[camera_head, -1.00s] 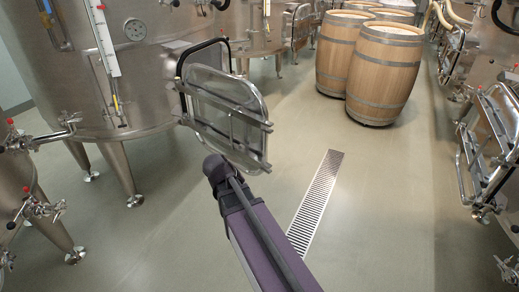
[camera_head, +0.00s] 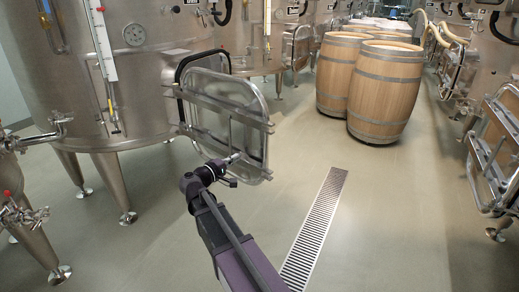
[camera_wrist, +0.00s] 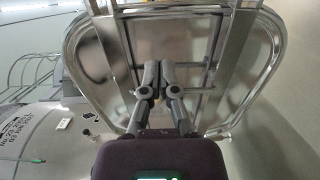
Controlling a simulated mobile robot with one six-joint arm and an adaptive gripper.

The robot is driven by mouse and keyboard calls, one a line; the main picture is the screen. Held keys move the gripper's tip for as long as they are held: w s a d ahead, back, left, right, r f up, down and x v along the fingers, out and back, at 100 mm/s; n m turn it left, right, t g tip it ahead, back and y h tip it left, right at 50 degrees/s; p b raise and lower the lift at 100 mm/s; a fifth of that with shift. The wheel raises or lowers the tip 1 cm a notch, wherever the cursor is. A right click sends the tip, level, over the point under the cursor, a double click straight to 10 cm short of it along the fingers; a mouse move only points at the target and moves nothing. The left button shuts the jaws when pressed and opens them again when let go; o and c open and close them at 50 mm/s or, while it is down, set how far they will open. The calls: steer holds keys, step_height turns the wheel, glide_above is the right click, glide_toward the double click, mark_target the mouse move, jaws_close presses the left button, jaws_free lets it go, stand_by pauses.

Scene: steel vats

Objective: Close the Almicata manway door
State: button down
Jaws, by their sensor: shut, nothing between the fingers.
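The steel manway door (camera_head: 228,105) of the large vat (camera_head: 110,95) at left stands open, swung out from its dark-edged opening (camera_head: 203,60). It is a rounded rectangular panel with crossbars on the side toward me. My gripper (camera_head: 238,157) is shut and empty, in front of the door's lower part. In the wrist view the two fingertips (camera_wrist: 158,70) are together, pointing at the barred face of the door (camera_wrist: 182,40). I cannot tell whether they touch it. No name on this door is readable.
Wooden barrels (camera_head: 385,90) stand behind to the right of the door. A floor drain grate (camera_head: 314,228) lies right of my arm. Another open door frame (camera_head: 497,150) juts in at the right edge.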

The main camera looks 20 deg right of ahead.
mark_target(264, 141)
steer(key=shift+d, duration=0.1)
stand_by(0.3)
steer(key=x, duration=1.3)
steer(key=shift+w+d, duration=0.2)
steer(key=shift+d, duration=0.2)
